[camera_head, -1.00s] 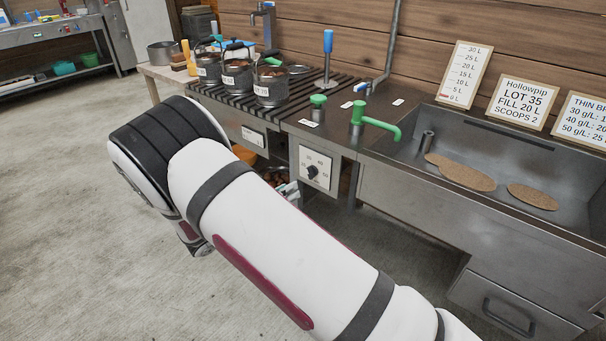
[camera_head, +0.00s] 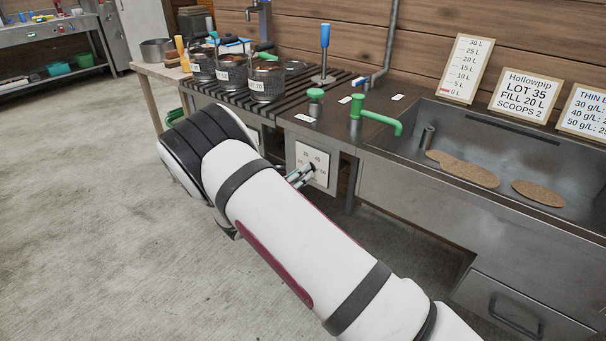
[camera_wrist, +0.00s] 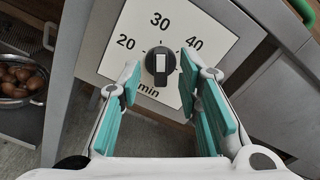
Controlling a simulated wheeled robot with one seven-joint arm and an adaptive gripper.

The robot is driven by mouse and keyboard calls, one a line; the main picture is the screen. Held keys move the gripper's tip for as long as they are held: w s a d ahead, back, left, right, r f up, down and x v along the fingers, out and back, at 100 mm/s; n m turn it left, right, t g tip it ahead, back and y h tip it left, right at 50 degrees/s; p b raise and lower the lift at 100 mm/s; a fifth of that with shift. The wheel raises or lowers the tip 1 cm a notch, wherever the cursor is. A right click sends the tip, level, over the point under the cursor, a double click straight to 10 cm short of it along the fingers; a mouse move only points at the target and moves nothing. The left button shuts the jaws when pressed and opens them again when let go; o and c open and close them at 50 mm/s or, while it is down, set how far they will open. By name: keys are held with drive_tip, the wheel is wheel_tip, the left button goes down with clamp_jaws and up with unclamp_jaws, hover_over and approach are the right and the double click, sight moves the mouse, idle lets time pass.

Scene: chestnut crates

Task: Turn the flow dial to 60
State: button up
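The dial is a black round knob (camera_wrist: 160,62) with a white mark on it, set on a white plate (camera_wrist: 112,65). The wrist view shows 20, 30, 40 and "min" on the plate; the lower right part is hidden by a finger. I cannot tell which number the knob points at. My gripper (camera_wrist: 161,75) is open, its teal-padded fingers left and right of the knob in that view with a gap on each side. I cannot tell whether the fingertips reach around it. In the head view my gripper (camera_head: 300,176) is at the plate (camera_head: 318,160) and hides the knob.
Green-handled taps (camera_head: 372,113) stand on the counter above the plate. A metal sink (camera_head: 480,130) is to the right. Jars with labels (camera_head: 266,80) stand on the slatted rack at left. A bowl of brown chestnuts (camera_wrist: 22,80) is below left in the wrist view.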

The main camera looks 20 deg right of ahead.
drive_tip(key=shift+x, duration=1)
clamp_jaws()
